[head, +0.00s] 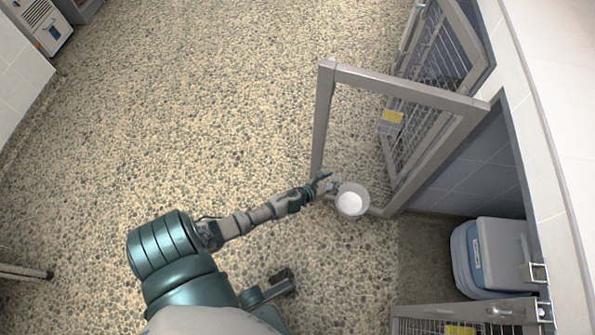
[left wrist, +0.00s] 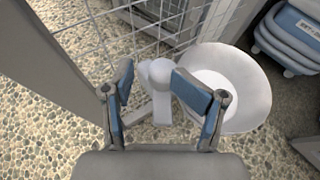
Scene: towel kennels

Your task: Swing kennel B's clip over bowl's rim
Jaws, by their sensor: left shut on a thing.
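The bowl (head: 351,201), grey outside with a white inside, is at the lower corner of an open kennel gate (head: 402,80). It also shows large in the left wrist view (left wrist: 256,88). A white clip (left wrist: 160,90) with a rounded head and a stem is between my left fingertips, beside the bowl's near left rim. My left gripper (head: 326,186) is shut on the clip; it also shows in the left wrist view (left wrist: 150,88). The fingers partly hide the clip, and I cannot tell whether it hooks over the rim.
Wire mesh (left wrist: 135,25) is close beyond my left fingers. Another mesh gate with a yellow label (head: 392,117) stands behind. A blue and white carrier (head: 490,255) is at the right. Another gate (head: 465,318) is at the bottom right. The pebbled floor at the left is open.

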